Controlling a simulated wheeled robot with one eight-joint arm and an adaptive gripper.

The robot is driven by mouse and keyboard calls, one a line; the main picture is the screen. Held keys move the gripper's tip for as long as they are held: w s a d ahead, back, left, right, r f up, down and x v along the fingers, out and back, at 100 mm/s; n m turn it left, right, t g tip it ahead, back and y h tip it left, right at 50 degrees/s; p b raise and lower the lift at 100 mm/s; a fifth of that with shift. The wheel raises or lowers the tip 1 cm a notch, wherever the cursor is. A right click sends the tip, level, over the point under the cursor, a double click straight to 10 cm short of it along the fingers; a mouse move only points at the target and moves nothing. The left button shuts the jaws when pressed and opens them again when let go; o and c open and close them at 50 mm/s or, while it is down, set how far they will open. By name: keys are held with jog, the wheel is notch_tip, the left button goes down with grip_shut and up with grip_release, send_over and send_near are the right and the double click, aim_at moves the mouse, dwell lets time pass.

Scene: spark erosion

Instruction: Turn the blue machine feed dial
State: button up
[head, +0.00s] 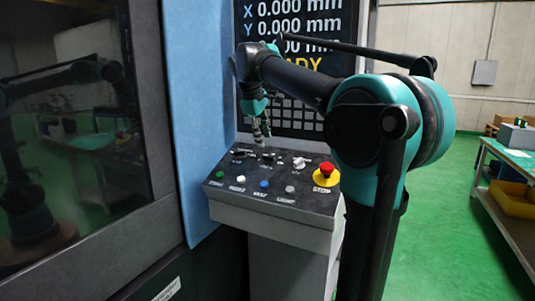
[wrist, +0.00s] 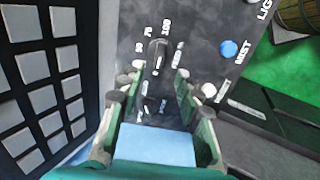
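My gripper (head: 262,138) points down over the back row of the sloped control panel (head: 275,205). In the wrist view my gripper (wrist: 158,82) is open, its two fingers apart with a gap between them. A dark dial (wrist: 159,54) with white markings around it lies in line with that gap, near the fingertips; I cannot tell whether they touch it. In the head view a dark dial (head: 268,157) shows just below the fingertips. I see no blue dial. A round blue button (head: 264,184) sits in the front row and also shows in the wrist view (wrist: 228,48).
Another dark dial (head: 238,153) and a pale knob (head: 298,163) flank it. A red stop button (head: 326,169) stands at the panel's right. Green (head: 220,175), white (head: 240,178) and grey (head: 290,189) buttons line the front. A display screen (head: 290,20) and keypad stand behind.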

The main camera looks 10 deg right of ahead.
aim_at(268, 155)
jog(key=x, duration=0.7)
jog(key=shift+w+f, duration=0.15)
jog(key=shift+f, duration=0.25)
grip_shut()
